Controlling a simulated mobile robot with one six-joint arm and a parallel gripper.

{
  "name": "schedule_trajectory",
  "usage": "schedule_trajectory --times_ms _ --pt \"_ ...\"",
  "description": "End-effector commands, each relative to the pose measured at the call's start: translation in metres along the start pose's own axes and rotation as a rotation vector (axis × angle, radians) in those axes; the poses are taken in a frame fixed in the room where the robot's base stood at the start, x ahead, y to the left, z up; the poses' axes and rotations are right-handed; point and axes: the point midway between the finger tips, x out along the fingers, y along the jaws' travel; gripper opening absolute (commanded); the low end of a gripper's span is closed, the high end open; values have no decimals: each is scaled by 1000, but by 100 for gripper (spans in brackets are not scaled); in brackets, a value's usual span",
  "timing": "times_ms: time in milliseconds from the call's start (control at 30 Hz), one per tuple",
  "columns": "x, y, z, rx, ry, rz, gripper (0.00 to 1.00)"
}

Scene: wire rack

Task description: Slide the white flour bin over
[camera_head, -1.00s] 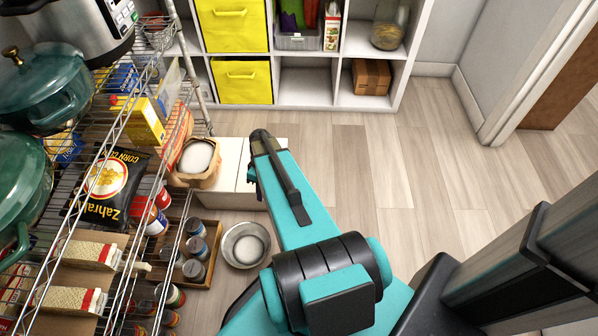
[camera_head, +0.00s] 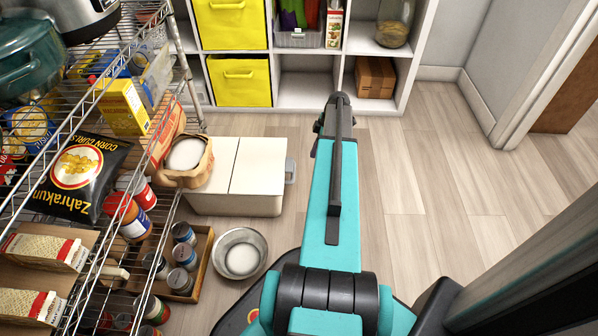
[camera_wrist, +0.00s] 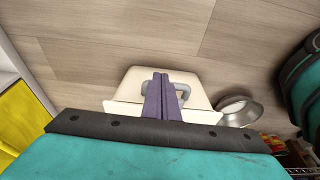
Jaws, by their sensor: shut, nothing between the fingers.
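The white flour bin (camera_head: 255,165) is a low cream-white box with a split lid. It stands on the floor beside the wire rack, with a grey handle (camera_head: 290,171) on its right end. In the wrist view the bin (camera_wrist: 195,92) is behind my fingers, and its handle shows on both sides of them. My gripper (camera_wrist: 161,76) has its purple fingers together and empty, pointing at the handle end. In the head view my arm's end is right of the handle with a gap of floor between; the fingers are mostly hidden there.
The wire rack (camera_head: 123,73) with groceries is on the left. An open paper sack (camera_head: 186,155) stands against the bin's left side. A metal bowl (camera_head: 240,255) and a wooden crate of jars (camera_head: 205,247) are in front. A white cubby shelf (camera_head: 302,104) is behind. Floor on the right is clear.

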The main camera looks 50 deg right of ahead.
Motion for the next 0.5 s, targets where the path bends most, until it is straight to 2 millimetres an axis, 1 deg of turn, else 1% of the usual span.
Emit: schedule_trajectory --times_ms 33,100,500 --pt "0 4 5 -5 2 6 0" --pt "-3 5 8 -10 4 10 0" --pt "-3 5 8 -11 4 10 0"
